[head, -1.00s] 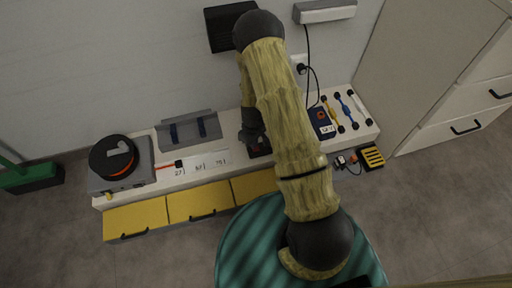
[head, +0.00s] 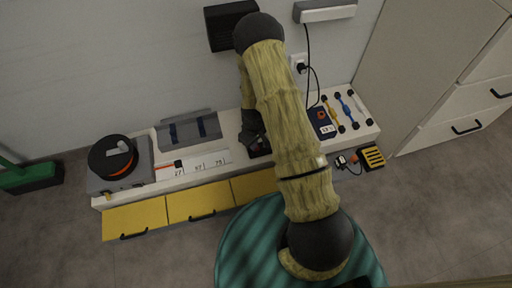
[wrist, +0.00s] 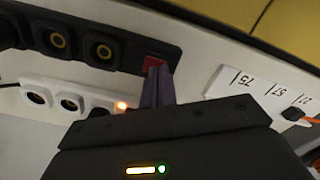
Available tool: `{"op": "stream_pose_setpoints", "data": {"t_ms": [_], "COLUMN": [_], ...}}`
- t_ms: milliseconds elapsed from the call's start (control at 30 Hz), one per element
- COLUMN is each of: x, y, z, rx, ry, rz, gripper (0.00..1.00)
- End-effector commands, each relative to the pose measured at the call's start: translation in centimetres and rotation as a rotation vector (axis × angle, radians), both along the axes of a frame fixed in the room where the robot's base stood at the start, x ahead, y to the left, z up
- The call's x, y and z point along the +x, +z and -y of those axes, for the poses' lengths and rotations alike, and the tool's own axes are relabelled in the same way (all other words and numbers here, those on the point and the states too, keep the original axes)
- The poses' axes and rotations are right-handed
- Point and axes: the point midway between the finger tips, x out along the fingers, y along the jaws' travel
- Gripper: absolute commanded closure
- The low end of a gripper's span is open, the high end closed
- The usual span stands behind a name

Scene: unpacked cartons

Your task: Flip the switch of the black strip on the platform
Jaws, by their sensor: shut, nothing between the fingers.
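The black strip (wrist: 104,48) lies on the white platform (wrist: 190,38) in the wrist view, with round sockets along it and a red switch (wrist: 155,62) at its right end. My gripper (wrist: 158,70) is shut and empty. Its fingertips are right at the red switch and cover part of it; I cannot tell whether they press it. In the head view my gripper (head: 259,147) is low over the platform (head: 221,174), and my arm hides most of the strip.
A white strip (wrist: 70,98) with a lit orange switch lies beside the black one. A numbered scale (head: 205,161), a grey case with a black reel (head: 112,157) and a blue meter (head: 322,122) are on the platform. Yellow drawers (head: 137,216) are below.

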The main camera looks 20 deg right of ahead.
Motion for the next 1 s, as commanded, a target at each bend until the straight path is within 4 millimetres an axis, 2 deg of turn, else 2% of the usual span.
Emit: {"op": "stream_pose_setpoints", "data": {"t_ms": [400,1000], "x": [0.0,0.0], "y": [-0.3,3.7], "z": [0.0,0.0], "rx": [0.000,0.000], "ry": [-0.001,0.000], "rz": [0.000,0.000], "gripper": [1.00,1.00]}}
